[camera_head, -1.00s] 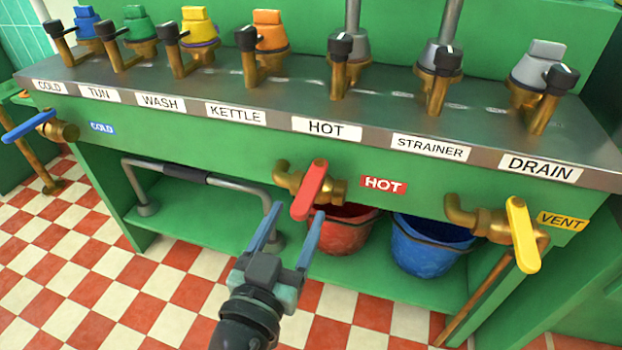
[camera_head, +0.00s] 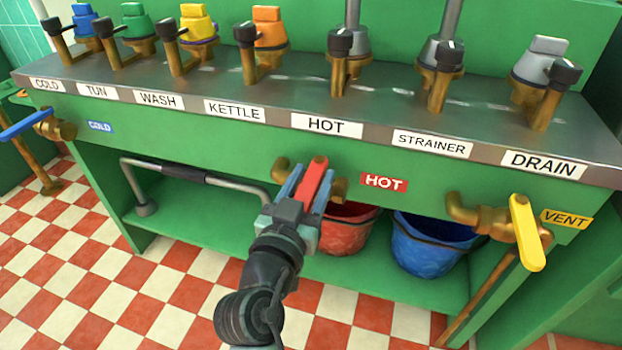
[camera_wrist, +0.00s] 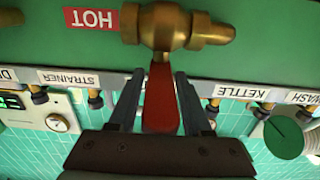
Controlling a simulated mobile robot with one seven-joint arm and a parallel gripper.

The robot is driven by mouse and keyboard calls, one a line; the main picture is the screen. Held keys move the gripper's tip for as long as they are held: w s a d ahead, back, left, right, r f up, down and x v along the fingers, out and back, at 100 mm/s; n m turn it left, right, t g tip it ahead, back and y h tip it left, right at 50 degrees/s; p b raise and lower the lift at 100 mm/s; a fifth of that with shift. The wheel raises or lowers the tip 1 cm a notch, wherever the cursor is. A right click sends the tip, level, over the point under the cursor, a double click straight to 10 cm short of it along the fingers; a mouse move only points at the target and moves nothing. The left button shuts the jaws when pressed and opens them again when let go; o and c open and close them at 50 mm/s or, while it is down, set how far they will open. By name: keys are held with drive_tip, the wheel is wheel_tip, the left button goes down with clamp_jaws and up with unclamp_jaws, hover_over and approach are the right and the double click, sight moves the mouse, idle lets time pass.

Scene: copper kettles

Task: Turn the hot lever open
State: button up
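The hot lever is a red handle (camera_head: 314,182) on a brass valve (camera_head: 340,188) on the green bench front, left of a red HOT label (camera_head: 384,181). My gripper (camera_head: 306,188) reaches up to it from below, with one finger on each side of the red handle. In the wrist view the red lever (camera_wrist: 161,100) lies between the two open fingers (camera_wrist: 157,100), with a visible gap on each side. The brass valve body (camera_wrist: 165,27) shows beyond the fingertips. The lever's lower end is hidden behind my gripper in the head view.
A yellow vent lever (camera_head: 525,232) is at the right and a blue cold lever (camera_head: 25,125) at the far left. A grey rail (camera_head: 225,185) runs left of my gripper. A red bucket (camera_head: 347,228) and a blue bucket (camera_head: 433,245) stand on the lower shelf.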

clamp_jaws()
idle(1.1)
